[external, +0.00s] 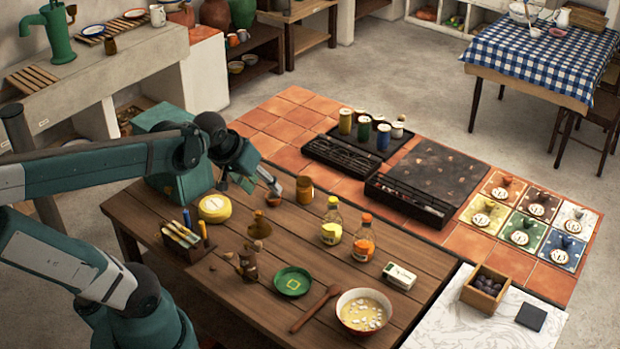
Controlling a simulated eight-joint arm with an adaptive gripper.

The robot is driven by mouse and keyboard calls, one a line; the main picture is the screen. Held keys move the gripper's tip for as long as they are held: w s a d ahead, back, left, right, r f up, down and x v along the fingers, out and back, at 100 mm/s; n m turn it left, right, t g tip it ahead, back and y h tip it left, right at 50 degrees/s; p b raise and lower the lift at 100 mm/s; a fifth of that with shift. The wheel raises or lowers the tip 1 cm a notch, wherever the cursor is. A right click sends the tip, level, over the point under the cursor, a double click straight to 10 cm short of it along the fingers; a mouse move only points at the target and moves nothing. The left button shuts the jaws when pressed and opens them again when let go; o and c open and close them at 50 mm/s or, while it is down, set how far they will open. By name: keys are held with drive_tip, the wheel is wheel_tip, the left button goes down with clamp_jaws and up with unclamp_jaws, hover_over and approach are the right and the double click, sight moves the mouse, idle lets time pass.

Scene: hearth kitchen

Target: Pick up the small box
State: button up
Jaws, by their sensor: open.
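A small white box (400,277) with green sides or markings lies near the right edge of the wooden table, beside an orange-capped bottle. My gripper (262,187) is above the back part of the table, far to the left of and behind the box. It is open, and I see nothing between its fingers. The lower part of my gripper is small in the picture. No part of the box is covered by my arm.
The orange-capped bottle (364,240) and a yellow-capped bottle (332,222) stand left of the box. A bowl (363,311), wooden spoon (314,309) and green dish (292,282) are in front. An amber jar (304,190) is close to my gripper.

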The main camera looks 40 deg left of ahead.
drive_tip(key=w+d+f+n+g, duration=0.2)
drive_tip(key=w+d+n, duration=0.3)
drive_tip(key=w+d, duration=0.35)
drive_tip(key=n+g+b, duration=0.2)
drive_tip(key=n+g, duration=0.2)
drive_tip(key=n, duration=0.6)
hover_over(399, 273)
drive_tip(key=f, duration=2.2)
drive_tip(key=shift+w+a+f, duration=0.1)
drive_tip(key=shift+a+f, duration=0.2)
drive_tip(key=shift+f, duration=0.05)
drive_tip(key=shift+d+f+n, duration=0.3)
drive_tip(key=shift+f, duration=0.1)
drive_tip(key=shift+f, duration=1.3)
